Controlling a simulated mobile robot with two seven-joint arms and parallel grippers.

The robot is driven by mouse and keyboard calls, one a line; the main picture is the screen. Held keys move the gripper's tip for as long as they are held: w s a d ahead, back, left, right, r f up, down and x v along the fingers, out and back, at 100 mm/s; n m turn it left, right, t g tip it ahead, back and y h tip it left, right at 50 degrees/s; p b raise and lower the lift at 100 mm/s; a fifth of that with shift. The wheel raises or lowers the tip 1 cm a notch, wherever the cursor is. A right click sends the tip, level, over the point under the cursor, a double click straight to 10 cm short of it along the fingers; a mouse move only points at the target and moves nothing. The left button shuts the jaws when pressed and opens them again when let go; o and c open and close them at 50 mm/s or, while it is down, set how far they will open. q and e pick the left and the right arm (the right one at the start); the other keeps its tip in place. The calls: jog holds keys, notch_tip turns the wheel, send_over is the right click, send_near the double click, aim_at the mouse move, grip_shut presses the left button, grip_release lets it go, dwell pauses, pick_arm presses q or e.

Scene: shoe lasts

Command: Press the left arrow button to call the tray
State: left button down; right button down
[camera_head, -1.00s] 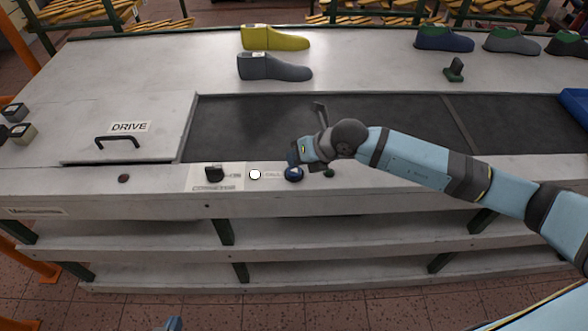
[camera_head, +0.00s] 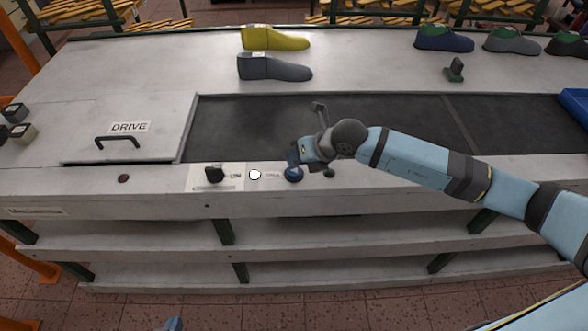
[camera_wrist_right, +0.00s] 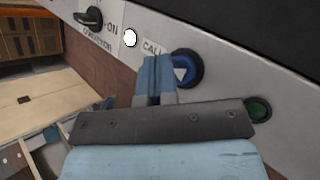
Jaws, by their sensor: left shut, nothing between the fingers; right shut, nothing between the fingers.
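The blue round button (camera_head: 294,175) with a white arrow sits in the front rail beside a "CALL" label; it also shows in the right wrist view (camera_wrist_right: 187,69). My right gripper (camera_head: 292,165) is shut and empty, its fingertips right at the button and partly covering it in the head view. In the wrist view the shut fingers (camera_wrist_right: 155,76) overlap the button's left side; I cannot tell whether they touch it. Only a small part of my left gripper (camera_head: 173,324) shows at the bottom edge, shut and away from the rail.
A white round lamp (camera_head: 255,174) and black conveyor switch (camera_head: 214,174) are left of the button, a green button (camera_head: 329,173) right. A red button (camera_head: 124,178) is farther left. The dark belt (camera_head: 240,125) is bare. Yellow (camera_head: 280,40) and grey (camera_head: 275,69) lasts stand behind.

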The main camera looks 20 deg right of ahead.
jog(key=shift+f, duration=0.1)
jog(key=shift+f+b, duration=0.3)
jog(key=shift+f, duration=0.05)
